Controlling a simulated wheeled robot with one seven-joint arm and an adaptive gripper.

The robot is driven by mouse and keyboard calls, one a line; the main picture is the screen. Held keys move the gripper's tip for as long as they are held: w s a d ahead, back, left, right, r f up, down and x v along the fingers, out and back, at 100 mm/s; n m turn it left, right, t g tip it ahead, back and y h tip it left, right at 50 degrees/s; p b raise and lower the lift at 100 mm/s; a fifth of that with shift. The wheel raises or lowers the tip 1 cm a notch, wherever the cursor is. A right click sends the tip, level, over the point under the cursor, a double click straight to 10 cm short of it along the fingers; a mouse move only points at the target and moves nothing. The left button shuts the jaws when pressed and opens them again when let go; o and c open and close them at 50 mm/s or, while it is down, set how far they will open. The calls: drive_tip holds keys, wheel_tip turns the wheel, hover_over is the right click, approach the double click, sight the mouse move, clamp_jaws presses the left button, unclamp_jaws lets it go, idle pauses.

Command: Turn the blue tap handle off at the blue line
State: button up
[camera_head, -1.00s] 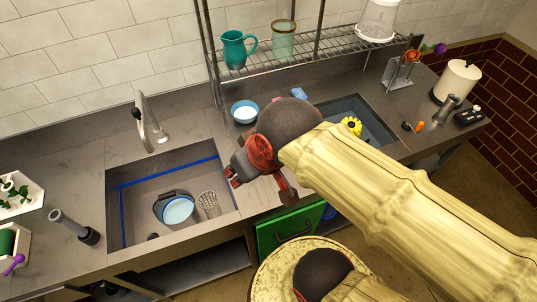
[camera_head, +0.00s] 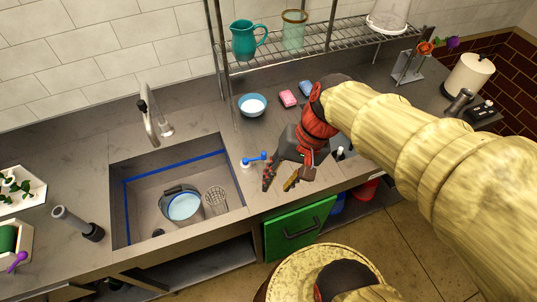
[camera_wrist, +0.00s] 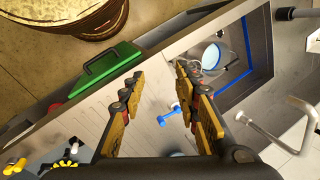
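The blue tap handle (camera_head: 256,159) stands on the counter just right of the sink, and in the wrist view (camera_wrist: 168,116) it shows near the fingers. My gripper (camera_head: 280,178) is open and empty, to the right of the handle and apart from it in the head view. In the wrist view its two fingers (camera_wrist: 160,92) are spread wide. The blue line (camera_head: 172,167) runs around the sink's inner walls, and also shows in the wrist view (camera_wrist: 247,45). The faucet (camera_head: 149,122) rises behind the sink. A pot with pale blue contents (camera_head: 183,206) sits in the sink.
A mesh cup (camera_head: 215,196) stands beside the pot. A blue bowl (camera_head: 252,105), a pink sponge (camera_head: 288,98) and a blue sponge (camera_head: 306,88) lie behind my gripper. A wire shelf (camera_head: 290,62) spans above. A green drawer front (camera_head: 297,228) is below the counter edge.

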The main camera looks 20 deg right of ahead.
wheel_tip(320, 180, down, 5)
drive_tip(key=w+a+m+g+y+b, duration=0.1)
drive_tip(key=w+m+y, duration=0.1)
drive_tip(key=m+y, duration=0.15)
drive_tip(key=m+t+y+b, duration=0.4)
drive_tip(key=m+t+y, duration=0.3)
drive_tip(key=m+t, duration=0.7)
approach(263, 153)
drive_tip(key=m+g, duration=0.1)
drive_tip(key=w+g, duration=0.1)
drive_tip(key=w+m+g, duration=0.1)
drive_tip(key=shift+w+a+r+m, duration=0.2)
drive_tip(key=shift+a+r+m, duration=0.1)
drive_tip(key=shift+m, duration=0.05)
drive_tip(key=shift+b+x, duration=0.8)
drive_tip(key=shift+x, duration=3.05)
drive_tip(key=shift+s+a+r, duration=0.1)
drive_tip(key=shift+c, duration=0.6)
clamp_jaws()
